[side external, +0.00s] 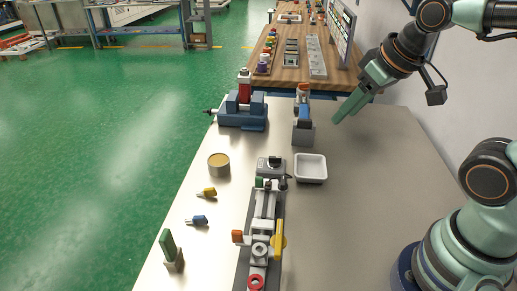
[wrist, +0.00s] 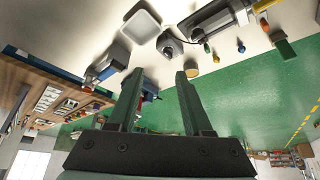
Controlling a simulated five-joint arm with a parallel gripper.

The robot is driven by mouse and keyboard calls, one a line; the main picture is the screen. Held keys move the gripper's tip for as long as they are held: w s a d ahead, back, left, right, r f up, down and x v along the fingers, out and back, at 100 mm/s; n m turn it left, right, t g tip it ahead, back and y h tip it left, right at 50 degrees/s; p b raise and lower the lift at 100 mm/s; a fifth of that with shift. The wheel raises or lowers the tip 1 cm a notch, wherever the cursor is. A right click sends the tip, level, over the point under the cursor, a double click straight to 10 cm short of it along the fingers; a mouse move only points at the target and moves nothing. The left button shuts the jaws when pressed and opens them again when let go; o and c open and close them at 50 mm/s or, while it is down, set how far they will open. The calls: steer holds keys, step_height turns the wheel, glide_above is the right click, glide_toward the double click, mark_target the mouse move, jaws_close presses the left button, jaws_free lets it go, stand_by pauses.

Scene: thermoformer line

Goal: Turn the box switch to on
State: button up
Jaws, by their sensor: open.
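The box switch (side external: 271,167) looks like a small grey box with a dark and green top, standing on the table beyond the long grey fixture. I cannot make out its position. In the wrist view what looks like the same grey box (wrist: 170,43) sits beyond the fingertips, near the top centre. My gripper (side external: 340,117) has green fingers and hangs above the right part of the table, up and to the right of the switch, well apart from it. In the wrist view my gripper (wrist: 158,76) shows two spread fingers with nothing between them.
A white tray (side external: 310,168) stands just right of the switch. A grey and blue block device (side external: 303,131) and a blue vise (side external: 242,111) stand farther back. The long fixture (side external: 262,222) has a yellow lever. A tan round tin (side external: 219,165) lies left. The table's right side is clear.

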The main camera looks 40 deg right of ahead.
steer(key=shift+c, duration=0.4)
steer(key=n+g, duration=0.6)
steer(key=n, duration=0.3)
glide_above(275, 157)
step_height(275, 157, down, 8)
steer(key=f, duration=0.1)
step_height(275, 157, down, 11)
steer(key=shift+f, duration=0.1)
jaws_close()
